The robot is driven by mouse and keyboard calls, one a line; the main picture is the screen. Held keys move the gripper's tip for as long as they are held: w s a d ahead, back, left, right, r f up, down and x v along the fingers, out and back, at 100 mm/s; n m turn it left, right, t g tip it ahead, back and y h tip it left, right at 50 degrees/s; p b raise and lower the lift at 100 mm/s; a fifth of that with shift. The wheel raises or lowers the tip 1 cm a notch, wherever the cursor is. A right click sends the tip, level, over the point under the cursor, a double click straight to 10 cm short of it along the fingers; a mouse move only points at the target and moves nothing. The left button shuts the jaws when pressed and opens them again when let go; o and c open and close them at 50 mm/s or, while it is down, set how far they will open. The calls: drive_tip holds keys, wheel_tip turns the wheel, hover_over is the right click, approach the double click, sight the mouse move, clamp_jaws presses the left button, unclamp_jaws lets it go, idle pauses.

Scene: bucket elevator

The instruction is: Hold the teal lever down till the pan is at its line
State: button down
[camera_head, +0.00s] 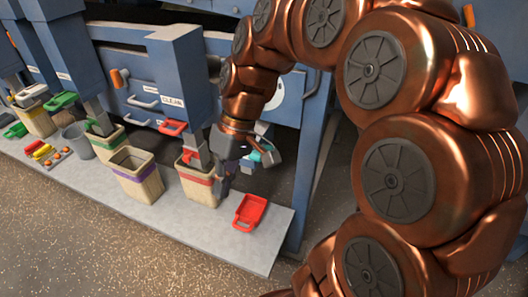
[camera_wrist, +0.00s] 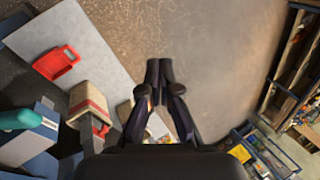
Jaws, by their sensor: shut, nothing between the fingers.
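The teal lever (camera_head: 267,154) sticks out beside my wrist in the head view, by the front of the blue machine. A teal bar also shows at the left edge of the wrist view (camera_wrist: 20,119). My gripper (camera_head: 222,188) points down beside the red-banded bin; its dark fingers (camera_wrist: 158,72) are shut and empty. The fingers look apart from the lever. I cannot make out the pan or its line; my arm covers part of the machine.
A grey platform (camera_head: 228,244) carries a red tray (camera_head: 249,212), the red-banded bin (camera_head: 199,188), a purple-banded bin (camera_head: 136,178) and a grey bucket (camera_head: 77,141). The blue machine (camera_head: 180,65) stands behind. Speckled floor (camera_head: 100,255) in front is clear.

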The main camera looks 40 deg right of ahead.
drive_tip(key=w+d+t+y+b, duration=0.1)
drive_tip(key=w+d+y+b, duration=0.1)
drive_tip(key=w+d, duration=0.25)
drive_tip(key=n+t+y+b, duration=0.1)
drive_tip(key=t+y+b, duration=0.1)
drive_tip(key=t+b, duration=0.4)
approach(255, 151)
drive_tip(key=v, duration=0.3)
drive_tip(key=shift+w+d+r, duration=0.1)
drive_tip(key=shift+d+r, duration=0.1)
drive_tip(key=shift+d, duration=0.2)
drive_tip(key=shift+p+x, duration=0.35)
drive_tip(key=shift+x, duration=4.75)
drive_tip(key=shift+a+f+b, duration=0.1)
drive_tip(key=shift+b, duration=0.3)
